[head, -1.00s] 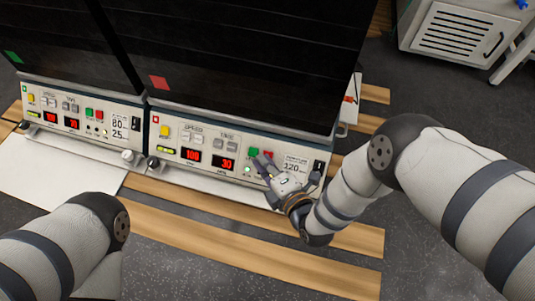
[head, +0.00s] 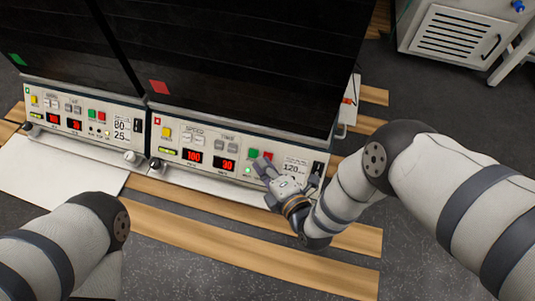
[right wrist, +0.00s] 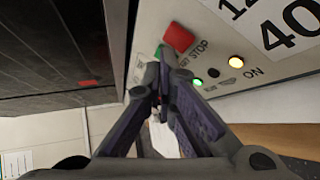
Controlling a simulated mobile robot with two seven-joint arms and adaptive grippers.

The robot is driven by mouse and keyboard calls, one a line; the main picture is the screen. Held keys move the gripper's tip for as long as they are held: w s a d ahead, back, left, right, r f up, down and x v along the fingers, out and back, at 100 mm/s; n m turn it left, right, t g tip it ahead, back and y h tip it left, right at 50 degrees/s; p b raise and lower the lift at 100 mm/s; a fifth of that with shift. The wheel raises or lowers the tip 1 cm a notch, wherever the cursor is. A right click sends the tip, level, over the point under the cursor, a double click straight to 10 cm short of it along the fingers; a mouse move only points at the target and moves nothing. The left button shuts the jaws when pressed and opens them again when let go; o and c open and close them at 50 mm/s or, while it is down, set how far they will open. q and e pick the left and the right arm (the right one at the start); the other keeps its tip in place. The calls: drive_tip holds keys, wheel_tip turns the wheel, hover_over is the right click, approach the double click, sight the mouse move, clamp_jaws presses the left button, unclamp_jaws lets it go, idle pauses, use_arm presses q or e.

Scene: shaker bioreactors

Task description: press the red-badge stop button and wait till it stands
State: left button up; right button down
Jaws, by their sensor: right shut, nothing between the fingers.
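The shaker with the red badge (head: 159,87) is the right one of two. Its front panel shows red readings of 100 and 30. Its red stop button (head: 268,156) sits right of a green button (head: 253,153). In the right wrist view the red button (right wrist: 178,38) is large, beside the word STOP. My right gripper (right wrist: 163,78) is shut and empty, its tips just below the red button in that view; I cannot tell whether they touch the panel. In the head view the right gripper (head: 265,168) is at the buttons. My left gripper is not in view.
A second shaker with a green badge (head: 17,59) stands directly left, its own panel lit. Wooden slats (head: 230,246) run in front. A grey cabinet (head: 455,40) stands at the back right.

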drive_tip(key=shift+s+r, duration=0.1)
drive_tip(key=shift+r, duration=0.05)
drive_tip(key=s+r+p, duration=0.1)
drive_tip(key=p, duration=0.1)
drive_tip(key=s+a+r+p, duration=0.1)
drive_tip(key=s+r+p, duration=0.1)
drive_tip(key=shift+s+a+r, duration=0.1)
drive_tip(key=shift+s+r, duration=0.05)
drive_tip(key=shift+s, duration=0.1)
idle(0.4)
drive_tip(key=shift+r+p, duration=0.1)
drive_tip(key=shift+p, duration=0.2)
